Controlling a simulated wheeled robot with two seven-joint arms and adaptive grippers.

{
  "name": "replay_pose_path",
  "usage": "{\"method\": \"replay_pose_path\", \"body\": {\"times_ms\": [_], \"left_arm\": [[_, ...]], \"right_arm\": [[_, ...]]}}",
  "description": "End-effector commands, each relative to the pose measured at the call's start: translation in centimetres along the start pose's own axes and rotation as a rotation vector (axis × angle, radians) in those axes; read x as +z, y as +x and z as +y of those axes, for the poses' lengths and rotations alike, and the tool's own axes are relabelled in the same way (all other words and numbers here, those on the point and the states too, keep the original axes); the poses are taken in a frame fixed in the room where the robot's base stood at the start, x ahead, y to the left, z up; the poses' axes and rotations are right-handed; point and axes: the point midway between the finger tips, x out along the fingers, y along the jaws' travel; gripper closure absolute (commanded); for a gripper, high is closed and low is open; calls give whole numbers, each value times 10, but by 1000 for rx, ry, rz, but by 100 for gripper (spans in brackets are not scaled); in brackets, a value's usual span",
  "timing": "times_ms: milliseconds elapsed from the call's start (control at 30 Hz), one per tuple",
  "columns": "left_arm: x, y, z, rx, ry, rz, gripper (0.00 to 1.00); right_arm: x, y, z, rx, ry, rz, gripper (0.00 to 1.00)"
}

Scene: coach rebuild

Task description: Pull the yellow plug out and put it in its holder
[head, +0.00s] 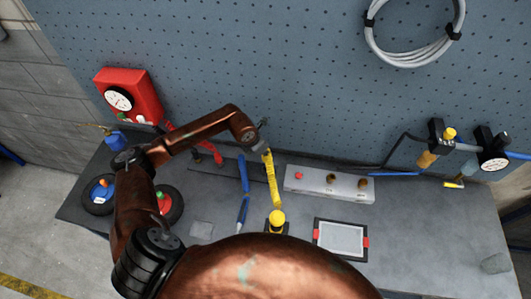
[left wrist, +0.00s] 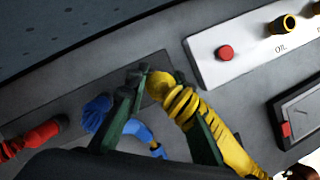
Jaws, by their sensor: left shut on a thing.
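The yellow plug (left wrist: 178,103) is ribbed with a round end. It sits between the two dark green fingers of my left gripper (left wrist: 161,76), which is shut on it. In the head view my left gripper (head: 263,149) is at the top end of the yellow plug (head: 269,168), over the back of the bench. Its yellow length runs toward a dark block with a yellow round top (head: 277,217). I cannot tell whether the plug's end is seated or free. The yellow plug's holder cannot be told for certain. My right gripper is not in view.
A blue plug (left wrist: 97,112) and a red plug (left wrist: 42,134) lie left of the yellow one. A white panel (head: 305,182) with a red button stands to the right. A framed tablet (head: 341,239) lies in front of it. The bench's right part is mostly clear.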

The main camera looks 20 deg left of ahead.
Motion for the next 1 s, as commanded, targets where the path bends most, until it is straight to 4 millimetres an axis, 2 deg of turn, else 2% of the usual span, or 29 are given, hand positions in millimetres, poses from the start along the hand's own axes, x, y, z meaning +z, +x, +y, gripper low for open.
{"method": "replay_pose_path", "body": {"times_ms": [500, 1000], "left_arm": [[-16, 38, -1, -3, 2, 0, 100], [-17, 42, 0, -2, 3, 0, 100]], "right_arm": [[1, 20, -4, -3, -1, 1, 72], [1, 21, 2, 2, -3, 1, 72]]}}
